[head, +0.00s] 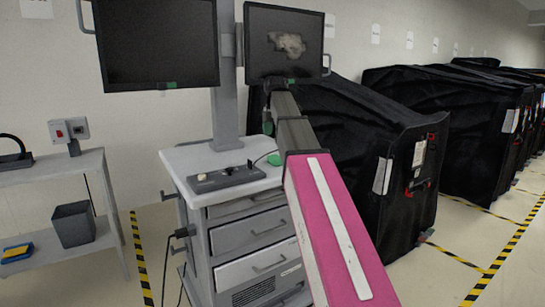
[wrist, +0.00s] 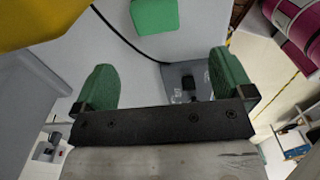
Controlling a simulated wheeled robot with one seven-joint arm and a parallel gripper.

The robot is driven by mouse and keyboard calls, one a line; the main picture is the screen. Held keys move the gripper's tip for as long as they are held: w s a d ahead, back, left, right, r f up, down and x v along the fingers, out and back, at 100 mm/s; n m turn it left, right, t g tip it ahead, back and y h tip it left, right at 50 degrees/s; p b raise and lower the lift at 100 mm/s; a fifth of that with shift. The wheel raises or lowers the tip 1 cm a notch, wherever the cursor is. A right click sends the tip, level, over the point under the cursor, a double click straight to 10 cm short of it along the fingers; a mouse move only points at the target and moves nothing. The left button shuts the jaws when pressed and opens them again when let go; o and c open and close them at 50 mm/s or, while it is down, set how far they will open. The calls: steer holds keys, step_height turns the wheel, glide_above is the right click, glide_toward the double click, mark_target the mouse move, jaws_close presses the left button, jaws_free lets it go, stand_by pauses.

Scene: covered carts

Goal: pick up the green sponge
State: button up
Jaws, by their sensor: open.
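The green sponge (head: 274,159) lies on the white top of the grey drawer cart (head: 178,157), near its right edge. In the wrist view the sponge (wrist: 155,15) is a green block at the top edge, partly cut off, beyond the fingertips. My gripper (head: 268,128) is above the cart top, close to the sponge in the head view; my arm hides part of it. In the wrist view its two green fingers (wrist: 164,76) stand wide apart, with nothing held between them.
A grey control box (head: 228,178) with a black cable lies on the cart top; it shows between the fingers in the wrist view. Two monitors (head: 158,45) rise on a post behind. Black covered carts (head: 345,150) stand right. A shelf (head: 75,162) with a bin (head: 73,224) stands left.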

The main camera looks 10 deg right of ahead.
mark_target(275, 156)
steer(key=shift+w+f, duration=0.2)
steer(key=shift+w, duration=0.25)
steer(key=shift+d+f, duration=0.2)
steer(key=shift+f, duration=5)
steer(key=c, duration=1.1)
steer(key=shift+r, duration=0.1)
steer(key=shift+r, duration=0.5)
steer(key=r, duration=0.3)
steer(key=shift+s+a+r, duration=0.15)
steer(key=shift+a, duration=0.05)
steer(key=s+a+r, duration=0.1)
steer(key=a+r, duration=0.1)
steer(key=a, duration=0.1)
steer(key=s+a+r, duration=0.2)
steer(key=a, duration=0.1)
steer(key=s+a+r, duration=0.1)
steer(key=a+r, duration=0.1)
steer(key=a, duration=0.2)
steer(key=shift+s+r, duration=0.25)
steer(key=shift+s, duration=0.15)
